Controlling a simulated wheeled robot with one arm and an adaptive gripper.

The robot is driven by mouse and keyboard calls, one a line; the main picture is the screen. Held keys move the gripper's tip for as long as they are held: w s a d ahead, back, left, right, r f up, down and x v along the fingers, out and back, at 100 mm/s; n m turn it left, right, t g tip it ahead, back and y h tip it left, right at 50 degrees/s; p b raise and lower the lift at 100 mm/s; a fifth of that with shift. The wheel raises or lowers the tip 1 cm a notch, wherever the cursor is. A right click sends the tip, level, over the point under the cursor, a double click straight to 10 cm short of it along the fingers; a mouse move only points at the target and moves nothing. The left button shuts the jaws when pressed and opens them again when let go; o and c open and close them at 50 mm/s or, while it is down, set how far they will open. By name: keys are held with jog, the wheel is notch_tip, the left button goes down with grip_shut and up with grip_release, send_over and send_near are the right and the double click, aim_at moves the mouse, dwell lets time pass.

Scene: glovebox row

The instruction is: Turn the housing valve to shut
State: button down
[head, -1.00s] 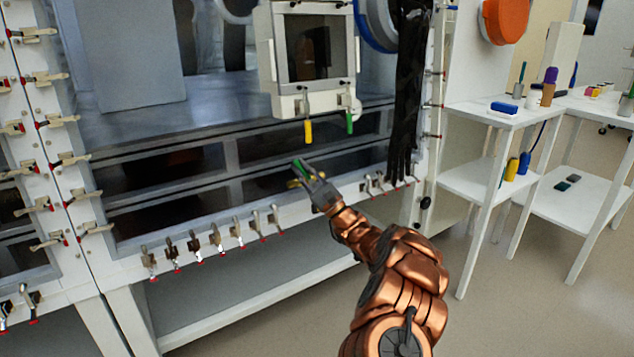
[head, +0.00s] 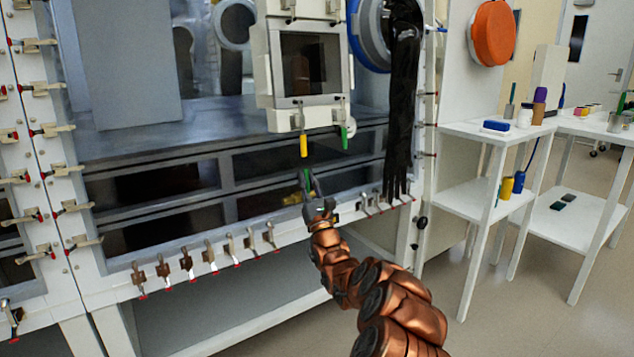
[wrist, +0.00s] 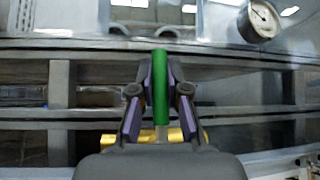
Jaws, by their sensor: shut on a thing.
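The valve shows as a green lever (head: 307,180) with a brass-yellow body (head: 291,197) beside it, low on the front of the glovebox. My gripper (head: 313,193) is at the lever. In the wrist view the green lever (wrist: 160,85) stands upright between the two fingers of my gripper (wrist: 160,88), which are shut on it. The brass-yellow body (wrist: 184,135) lies behind the fingers and is partly hidden by them. In the head view my gripper hides part of the lever's lower end.
A white housing (head: 268,70) above carries a hanging yellow handle (head: 303,146) and green handle (head: 344,138). A black glove (head: 402,130) hangs to the right. Several clamps line the sill below. A gauge (wrist: 262,20) shows in the wrist view. White shelving (head: 470,200) stands at right.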

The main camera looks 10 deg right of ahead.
jog(key=shift+d+m+h, duration=0.1)
jog(key=shift+m+h, duration=0.2)
jog(key=shift+h, duration=0.2)
jog(key=c, duration=1.2)
grip_release()
jog(key=shift+o, duration=0.2)
jog(key=shift+f, duration=0.1)
jog(key=v, duration=1.1)
jog(key=shift+s+f, duration=0.2)
jog(key=shift+f, duration=0.15)
